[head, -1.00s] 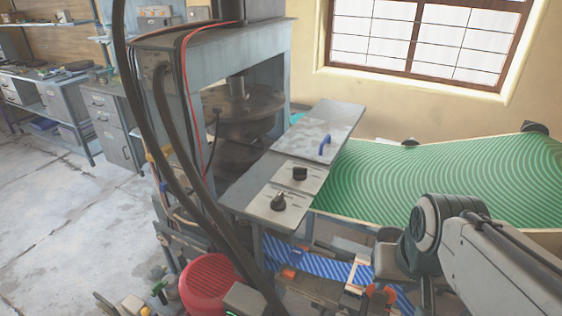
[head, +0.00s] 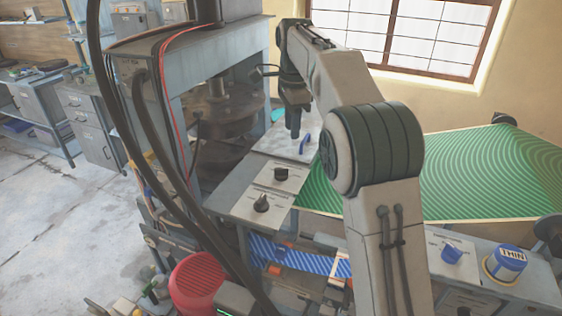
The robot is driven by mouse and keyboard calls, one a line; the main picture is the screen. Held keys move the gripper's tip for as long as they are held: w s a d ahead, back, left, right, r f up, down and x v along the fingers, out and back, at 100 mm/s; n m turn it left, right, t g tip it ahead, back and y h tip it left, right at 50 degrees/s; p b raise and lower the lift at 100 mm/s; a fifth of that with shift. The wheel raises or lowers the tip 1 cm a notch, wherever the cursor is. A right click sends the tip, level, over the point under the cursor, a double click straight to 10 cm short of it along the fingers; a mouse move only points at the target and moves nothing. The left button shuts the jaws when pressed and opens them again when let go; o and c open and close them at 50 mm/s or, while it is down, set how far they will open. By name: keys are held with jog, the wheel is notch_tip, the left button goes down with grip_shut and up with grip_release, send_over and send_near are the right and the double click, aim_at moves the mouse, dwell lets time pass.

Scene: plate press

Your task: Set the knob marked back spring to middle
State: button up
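Two black knobs sit on small pale plates on the bench beside the press. The upper knob (head: 281,174) and the lower knob (head: 261,203) both have labels too small to read. A blue knob (head: 452,253) sits on a pale panel at the lower right, its label also unreadable. I cannot tell which knob is marked back spring. My gripper (head: 295,132) points down above the grey plate with the blue handle, up and right of the black knobs and apart from them. It is seen small and dark, so whether its fingers are open does not show.
The grey plate (head: 274,140) carries a blue handle (head: 305,144) close to my gripper. The press frame (head: 222,75) stands to the left, with thick black hoses in front. A green patterned sheet (head: 465,180) lies to the right. A blue-topped pot marked THIN (head: 505,262) stands lower right.

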aim_at(281, 168)
jog(key=shift+m, duration=0.8)
jog(key=a+f, duration=0.1)
jog(key=f, duration=0.3)
jog(key=w+a+f, duration=0.1)
jog(key=f, duration=0.4)
jog(key=w+f, duration=0.1)
jog(key=f, duration=0.4)
jog(key=shift+a+f, duration=0.2)
jog(key=shift+a, duration=0.2)
grip_shut()
